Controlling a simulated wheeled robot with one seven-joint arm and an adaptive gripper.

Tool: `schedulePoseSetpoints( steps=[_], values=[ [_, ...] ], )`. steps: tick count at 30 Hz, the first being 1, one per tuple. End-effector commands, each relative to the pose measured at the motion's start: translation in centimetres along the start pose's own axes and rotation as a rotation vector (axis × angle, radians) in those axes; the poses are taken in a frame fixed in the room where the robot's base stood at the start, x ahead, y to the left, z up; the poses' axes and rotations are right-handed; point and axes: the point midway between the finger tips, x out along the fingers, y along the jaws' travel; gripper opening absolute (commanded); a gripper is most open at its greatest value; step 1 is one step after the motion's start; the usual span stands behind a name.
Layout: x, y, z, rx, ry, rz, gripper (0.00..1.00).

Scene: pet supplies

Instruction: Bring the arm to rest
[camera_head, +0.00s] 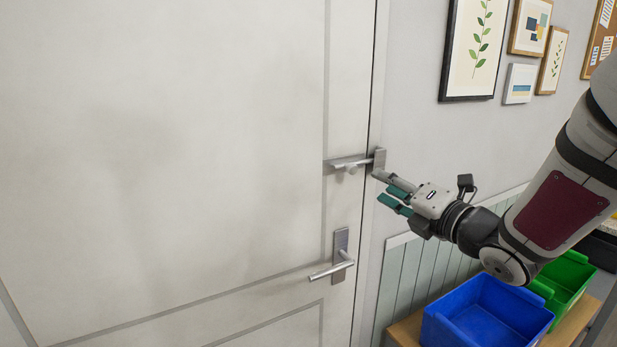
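My gripper (392,195) has teal fingertips and is held in the air in front of the wall beside the white door (160,150). A gap shows between its two fingers, and nothing is seen between them. My arm reaches in from the right edge, bent at the wrist. The gripper is just below and right of a metal latch (350,162) at the door's edge. A grey bar of the latch fitting overlaps the upper finger in the picture; I cannot tell whether they touch.
A lever handle (335,268) sits lower on the door. A blue bin (485,318) and a green bin (567,278) stand on a wooden bench (407,330) below my arm. Framed pictures (474,50) hang on the wall above. The space before the door's left part is clear.

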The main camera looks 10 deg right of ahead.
Motion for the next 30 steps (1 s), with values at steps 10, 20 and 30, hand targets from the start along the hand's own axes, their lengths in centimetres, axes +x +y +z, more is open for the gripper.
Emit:
schedulePoseSetpoints(
  steps=[10,20,30],
  values=[
    [-0.9,0.0,1.6,0.371,-0.153,-0.279,0.40],
    [-7.5,0.6,-0.4,1.066,-0.479,-0.565,0.40],
    [-17.2,3.2,-9.3,1.790,-0.796,-0.843,0.40]
  ],
)
